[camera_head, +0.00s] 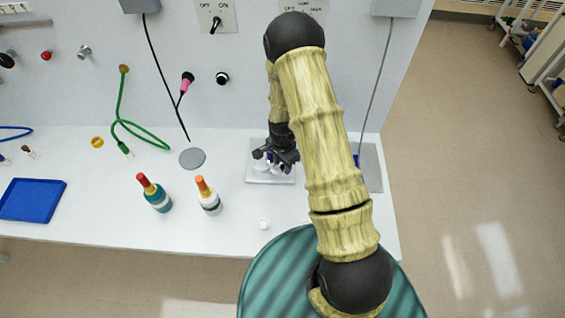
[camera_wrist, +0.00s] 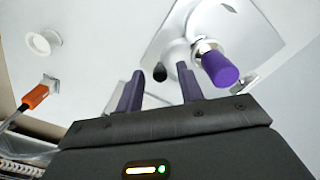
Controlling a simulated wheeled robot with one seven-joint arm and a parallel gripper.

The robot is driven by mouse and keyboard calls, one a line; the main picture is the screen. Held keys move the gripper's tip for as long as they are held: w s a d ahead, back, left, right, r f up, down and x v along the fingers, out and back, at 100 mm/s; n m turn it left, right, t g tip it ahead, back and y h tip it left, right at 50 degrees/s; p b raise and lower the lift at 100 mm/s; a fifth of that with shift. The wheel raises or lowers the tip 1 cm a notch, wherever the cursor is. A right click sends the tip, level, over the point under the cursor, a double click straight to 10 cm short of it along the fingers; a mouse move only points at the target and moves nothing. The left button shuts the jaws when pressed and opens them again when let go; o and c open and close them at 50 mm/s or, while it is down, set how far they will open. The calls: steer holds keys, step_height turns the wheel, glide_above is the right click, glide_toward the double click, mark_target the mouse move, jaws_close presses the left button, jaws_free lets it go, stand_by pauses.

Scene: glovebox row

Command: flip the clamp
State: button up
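The clamp shows in the wrist view as a metal piece with a purple cylindrical grip (camera_wrist: 219,68) and a small black tip (camera_wrist: 160,73). It stands on a pale base plate (camera_wrist: 178,22), which also shows on the bench in the head view (camera_head: 262,179). My gripper (camera_wrist: 160,88) is open, with two dark purple fingers apart. The purple grip appears just right of the right finger, not between the fingers. The black tip appears in the gap beyond the fingertips. In the head view my gripper (camera_head: 280,156) is over the plate and hides most of the clamp.
Two bottles, one red-capped (camera_head: 155,194) and one orange-capped (camera_head: 208,197), stand left of the plate. A small white cap (camera_head: 264,224) lies in front. A grey disc (camera_head: 192,158), green hose (camera_head: 145,136) and blue tray (camera_head: 32,199) are farther left. A panel wall stands behind.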

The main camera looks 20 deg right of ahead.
jaws_close()
steer(key=shift+w+d+n+b, duration=0.1)
steer(key=shift+w+n+b, duration=0.1)
steer(key=shift+n+b, duration=0.1)
steer(key=shift+w+d+f+n+b, duration=0.1)
steer(key=shift+w+d+n+b, duration=0.2)
steer(key=shift+n+b, duration=0.45)
steer(key=n, duration=0.2)
steer(key=w+n+b, duration=0.1)
steer(key=shift+w+d+n+b, duration=0.2)
steer(key=shift+n+b, duration=0.1)
steer(key=shift+n, duration=0.05)
steer(key=shift+w+n+b, duration=0.5)
steer(key=shift+w+n, duration=0.05)
steer(key=shift+n, duration=0.75)
steer(key=shift+w+n+b, duration=0.5)
steer(key=shift+n, duration=0.8)
